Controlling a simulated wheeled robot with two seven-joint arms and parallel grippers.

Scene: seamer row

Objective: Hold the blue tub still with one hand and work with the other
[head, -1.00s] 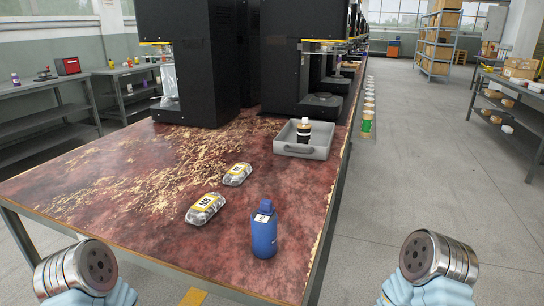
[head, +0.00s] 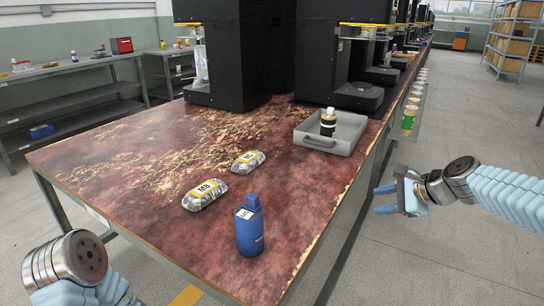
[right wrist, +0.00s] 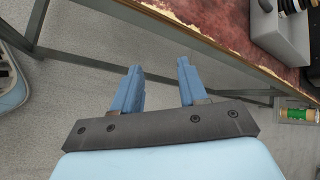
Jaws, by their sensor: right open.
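The blue tub (head: 250,232) looks like an upright blue bottle with a narrower top and a white label. It stands near the front right of the red-brown worn table (head: 130,160). My right gripper (head: 384,199) is open and empty, out to the right of the table edge, well apart from the tub. In the right wrist view its two blue fingers (right wrist: 160,68) are spread over the floor, with the table edge beyond them. My left arm shows at the lower left of the head view, but its gripper is out of sight. Nothing touches the tub.
Two clear bags with yellow labels, one marked M8 (head: 205,195) and a smaller one (head: 248,161), lie left of and behind the tub. A grey tray (head: 345,140) holds a dark bottle (head: 328,122). Black machines (head: 232,60) stand at the back. The table between tub and tray is clear.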

